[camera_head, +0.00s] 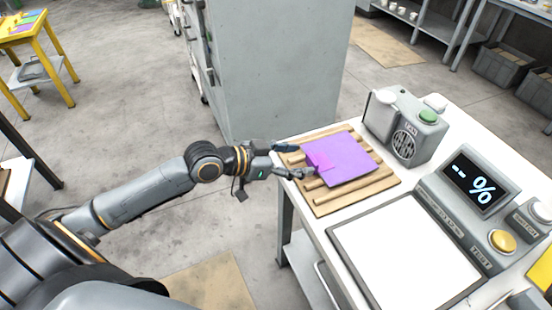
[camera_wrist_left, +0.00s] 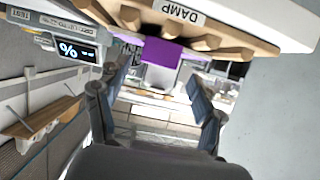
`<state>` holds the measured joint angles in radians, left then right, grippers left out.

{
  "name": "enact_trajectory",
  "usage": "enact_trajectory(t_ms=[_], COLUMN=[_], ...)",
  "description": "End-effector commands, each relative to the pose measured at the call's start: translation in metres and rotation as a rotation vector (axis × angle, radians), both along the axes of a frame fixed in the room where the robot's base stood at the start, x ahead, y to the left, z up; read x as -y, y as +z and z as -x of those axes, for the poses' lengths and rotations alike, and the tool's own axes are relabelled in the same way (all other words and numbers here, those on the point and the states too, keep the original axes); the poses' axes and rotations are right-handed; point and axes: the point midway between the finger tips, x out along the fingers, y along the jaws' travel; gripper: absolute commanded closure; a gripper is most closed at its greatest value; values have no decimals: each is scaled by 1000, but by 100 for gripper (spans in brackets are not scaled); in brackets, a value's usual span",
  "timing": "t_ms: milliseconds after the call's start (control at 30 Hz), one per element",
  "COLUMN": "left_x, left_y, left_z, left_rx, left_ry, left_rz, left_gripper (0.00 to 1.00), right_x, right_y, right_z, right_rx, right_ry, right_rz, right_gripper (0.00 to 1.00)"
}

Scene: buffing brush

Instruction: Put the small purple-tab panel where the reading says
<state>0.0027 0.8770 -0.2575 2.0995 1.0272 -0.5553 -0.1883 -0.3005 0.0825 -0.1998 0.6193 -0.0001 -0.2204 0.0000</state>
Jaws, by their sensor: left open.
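The purple panel (camera_head: 352,158) lies on a slatted wooden rack (camera_head: 330,203) on the white table, with its brighter purple tab (camera_head: 319,162) at the left edge. In the left wrist view, a purple part (camera_wrist_left: 160,52) shows beyond the fingers, beneath the rack edge labelled DAMP (camera_wrist_left: 183,12). My left gripper (camera_head: 298,160) is open at the rack's left side, its fingers on either side of the tab's end; contact cannot be told. My right gripper is not in view.
A blank white pad (camera_head: 400,255) with a dark frame lies in front of the meter. A yellow button (camera_head: 502,241) sits below the display. A grey fan unit (camera_head: 405,130) with a green button stands behind the rack. A grey cabinet (camera_head: 280,70) stands beyond the table.

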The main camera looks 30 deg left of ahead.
Motion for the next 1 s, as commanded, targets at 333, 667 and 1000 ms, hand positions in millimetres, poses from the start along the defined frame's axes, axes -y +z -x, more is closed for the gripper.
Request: enact_trajectory(t_ms=[333, 667, 1000], left_x=[-34, -40, -64], left_y=[21, 28, 9], left_z=[43, 54, 41], left_rx=[-4, -1, -8], left_ry=[0, -4, 66], left_rz=[-3, 1, -5], left_gripper=[32, 32, 32], right_x=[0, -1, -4], right_y=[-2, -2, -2], right_z=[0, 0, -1], right_rx=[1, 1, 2], right_ry=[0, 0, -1], right_rz=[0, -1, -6], right_gripper=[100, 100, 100])
